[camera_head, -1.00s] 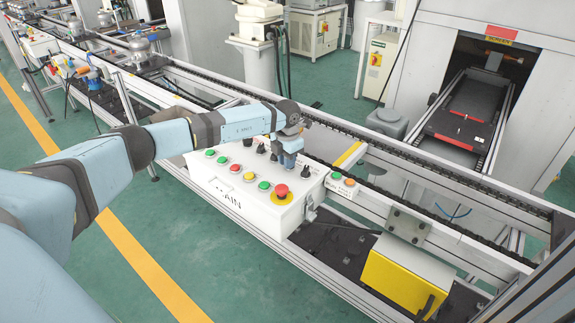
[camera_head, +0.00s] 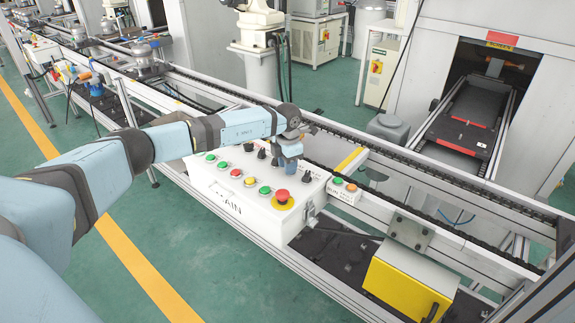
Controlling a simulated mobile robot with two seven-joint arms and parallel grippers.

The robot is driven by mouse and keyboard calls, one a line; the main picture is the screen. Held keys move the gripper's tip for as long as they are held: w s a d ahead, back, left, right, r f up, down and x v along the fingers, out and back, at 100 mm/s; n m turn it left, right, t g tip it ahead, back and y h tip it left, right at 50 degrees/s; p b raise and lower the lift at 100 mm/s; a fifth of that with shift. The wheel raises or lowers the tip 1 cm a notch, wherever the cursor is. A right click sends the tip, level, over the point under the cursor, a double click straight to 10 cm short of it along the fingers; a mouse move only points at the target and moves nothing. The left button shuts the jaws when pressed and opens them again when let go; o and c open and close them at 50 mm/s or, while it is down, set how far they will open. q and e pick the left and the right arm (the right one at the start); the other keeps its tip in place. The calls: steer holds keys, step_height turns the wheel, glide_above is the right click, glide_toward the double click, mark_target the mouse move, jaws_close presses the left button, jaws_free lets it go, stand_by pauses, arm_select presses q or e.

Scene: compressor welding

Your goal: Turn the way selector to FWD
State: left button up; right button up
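The white control box marked MAIN (camera_head: 222,198) stands on the line frame, with a row of black selector knobs along the back of its top. Black knobs show at the left (camera_head: 262,153) and at the right (camera_head: 306,177); their labels are too small to read, so I cannot tell which is the way selector. My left gripper (camera_head: 287,170) points down over this row between the visible knobs. It hides what is beneath it, and I cannot tell whether its fingers touch or hold a knob. My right gripper is not in view.
A red emergency-stop button (camera_head: 282,196) and several coloured push buttons sit along the front of the box. A small two-button box (camera_head: 344,189) is on its right. Conveyor rails run behind, and a yellow-fronted unit (camera_head: 402,290) stands at lower right. Green floor is clear in front.

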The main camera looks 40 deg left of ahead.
arm_select(q)
steer(key=shift+o, duration=0.7)
steer(key=shift+r, duration=0.25)
step_height(320, 180, up, 13)
steer(key=b, duration=0.1)
steer(key=shift+r, duration=0.15)
